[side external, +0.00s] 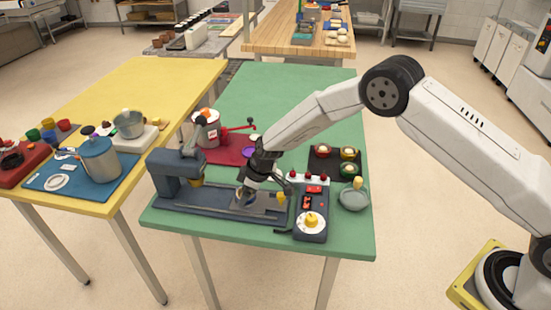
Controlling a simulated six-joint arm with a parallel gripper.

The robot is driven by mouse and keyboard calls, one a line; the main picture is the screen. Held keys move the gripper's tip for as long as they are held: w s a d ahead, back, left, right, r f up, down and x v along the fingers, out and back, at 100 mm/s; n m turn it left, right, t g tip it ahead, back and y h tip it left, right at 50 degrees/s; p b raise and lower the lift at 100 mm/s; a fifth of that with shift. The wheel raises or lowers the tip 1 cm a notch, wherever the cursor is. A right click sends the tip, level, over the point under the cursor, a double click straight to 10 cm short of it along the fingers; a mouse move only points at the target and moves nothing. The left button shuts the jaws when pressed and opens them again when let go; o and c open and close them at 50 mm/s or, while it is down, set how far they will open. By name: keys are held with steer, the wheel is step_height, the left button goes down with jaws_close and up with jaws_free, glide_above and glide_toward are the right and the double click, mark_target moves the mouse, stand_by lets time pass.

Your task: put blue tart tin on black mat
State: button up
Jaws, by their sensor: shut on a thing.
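My gripper (246,193) reaches down over the bed of a dark blue press. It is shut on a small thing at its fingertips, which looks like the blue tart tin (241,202). The tin is small and partly hidden by the fingers, and I cannot tell whether it touches the press bed. The black mat (322,168) lies on the green table to the right of my gripper. Small tins with red, yellow and green colours stand on it, and its front left part looks bare.
The dark blue press (172,185) stands left of my gripper. A control box (311,222) with a yellow knob and a grey dish (353,198) are to the right. A red mat (217,153) with a pot lies behind. The far green table (285,90) is clear.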

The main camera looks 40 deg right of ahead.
steer(key=shift+r, duration=0.15)
steer(key=shift+r, duration=0.5)
steer(key=s+d+r, duration=0.3)
steer(key=s+r, duration=0.8)
steer(key=s, duration=0.2)
steer(key=shift+s+d+r, duration=0.2)
steer(key=shift+s+r, duration=0.15)
steer(key=shift+d, duration=0.1)
stand_by(0.4)
steer(key=s+d+f+m, duration=0.1)
steer(key=d+m, duration=0.3)
steer(key=d, duration=1.7)
steer(key=shift+s+d+f+m+h, duration=0.25)
steer(key=shift+s+f+m+h, duration=0.05)
steer(key=shift+s+f, duration=0.1)
